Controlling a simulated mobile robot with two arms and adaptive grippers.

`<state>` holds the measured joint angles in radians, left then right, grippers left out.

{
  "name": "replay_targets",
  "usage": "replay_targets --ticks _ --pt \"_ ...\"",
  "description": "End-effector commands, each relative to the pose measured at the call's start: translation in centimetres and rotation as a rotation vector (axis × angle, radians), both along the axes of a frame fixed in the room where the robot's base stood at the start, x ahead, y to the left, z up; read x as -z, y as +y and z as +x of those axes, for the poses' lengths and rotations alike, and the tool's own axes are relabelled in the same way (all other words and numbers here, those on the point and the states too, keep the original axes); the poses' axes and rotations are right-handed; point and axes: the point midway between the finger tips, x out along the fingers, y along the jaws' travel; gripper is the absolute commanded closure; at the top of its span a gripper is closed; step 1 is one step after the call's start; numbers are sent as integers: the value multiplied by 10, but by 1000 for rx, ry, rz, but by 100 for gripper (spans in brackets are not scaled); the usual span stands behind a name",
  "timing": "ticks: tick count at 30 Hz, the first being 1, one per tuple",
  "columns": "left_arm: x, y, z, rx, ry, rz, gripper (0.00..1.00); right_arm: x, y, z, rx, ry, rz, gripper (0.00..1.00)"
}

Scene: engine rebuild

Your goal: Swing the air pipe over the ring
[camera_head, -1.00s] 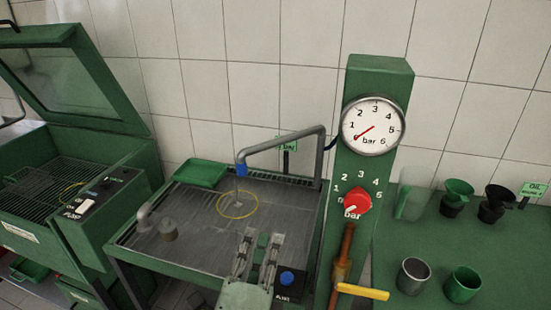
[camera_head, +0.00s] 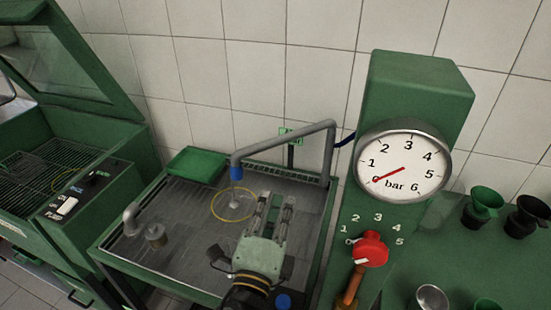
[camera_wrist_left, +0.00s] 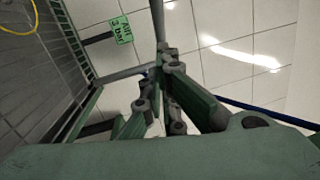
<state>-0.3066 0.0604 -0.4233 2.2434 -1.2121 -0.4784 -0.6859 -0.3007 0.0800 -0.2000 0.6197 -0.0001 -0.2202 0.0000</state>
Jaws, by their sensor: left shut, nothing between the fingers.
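The grey air pipe (camera_head: 285,143) reaches left from the post over the tray and ends in a blue nozzle (camera_head: 236,174). In the head view the nozzle overlaps the back edge of the yellow ring (camera_head: 214,212) on the tray floor. My left gripper (camera_head: 276,203) is shut and empty, over the tray just right of the ring and in front of the pipe. In the left wrist view the gripper fingers (camera_wrist_left: 158,85) point toward the pipe (camera_wrist_left: 157,18), and part of the ring (camera_wrist_left: 36,22) shows at top left. I cannot tell whether they touch the pipe.
The green post with the pressure gauge (camera_head: 404,165) and red knob (camera_head: 371,249) stands right of the tray (camera_head: 185,255). The gauge needle is near 0. A small metal part (camera_head: 156,235) and bent spout (camera_head: 130,219) are at the tray's left. A green open-lidded cabinet (camera_head: 98,205) is further left.

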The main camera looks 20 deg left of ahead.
Motion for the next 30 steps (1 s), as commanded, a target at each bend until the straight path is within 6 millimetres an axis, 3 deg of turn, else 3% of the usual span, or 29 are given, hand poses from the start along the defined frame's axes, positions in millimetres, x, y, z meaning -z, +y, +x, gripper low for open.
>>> replay_targets --ticks 6,12,19,30 --pt "-13 2 49 -2 -3 3 100 -24 0 1 0 -1 0 63" --pt "-18 13 82 -2 -1 5 100 -38 0 1 0 -2 0 63" --pt "-19 30 97 0 0 1 100 -46 1 1 0 -1 0 63" --pt "-19 33 99 -1 0 0 100 -46 1 1 1 -1 0 63"
